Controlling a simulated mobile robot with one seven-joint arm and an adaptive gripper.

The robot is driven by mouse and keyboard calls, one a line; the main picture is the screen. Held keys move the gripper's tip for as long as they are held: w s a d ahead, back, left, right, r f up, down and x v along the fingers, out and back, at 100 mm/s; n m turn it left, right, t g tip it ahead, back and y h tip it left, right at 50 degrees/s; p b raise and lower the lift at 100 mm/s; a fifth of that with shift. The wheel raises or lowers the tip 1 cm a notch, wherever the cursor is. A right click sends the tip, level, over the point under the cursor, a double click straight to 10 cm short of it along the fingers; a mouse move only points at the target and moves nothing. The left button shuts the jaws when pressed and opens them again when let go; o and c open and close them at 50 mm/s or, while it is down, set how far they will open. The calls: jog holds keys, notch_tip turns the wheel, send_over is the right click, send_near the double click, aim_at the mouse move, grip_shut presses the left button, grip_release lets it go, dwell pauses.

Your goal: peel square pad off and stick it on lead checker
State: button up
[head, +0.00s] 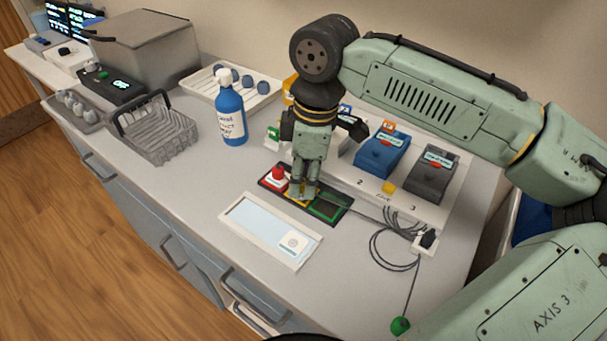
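A white square pad (294,242) with a round mark lies at the right end of a pale blue sheet in a white frame (243,229), at the counter's front. Behind it is a dark panel (345,196) with a red knob (275,177), a yellow part and a green-outlined square (327,206). I cannot tell for sure whether this panel is the lead checker. My gripper (304,194) points down over the panel's yellow part, between the red knob and green square. Its fingertips look close together and hide part of the panel. Contact is unclear. The pad is apart from my gripper.
A blue spray bottle (230,108) stands left of my gripper, near a wire basket (158,130). Blue and grey modules (379,155) stand on a white base at the right. Looped cables run to a white box (430,243) and green ball (400,325). The counter's front left is clear.

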jog(key=shift+r, duration=0.15)
jog(key=shift+r+p, duration=1.9)
jog(key=shift+p, duration=0.25)
jog(key=shift+o, duration=0.4)
jog(key=o, duration=0.5)
jog(key=shift+r+p, duration=0.45)
jog(key=shift+r, duration=1)
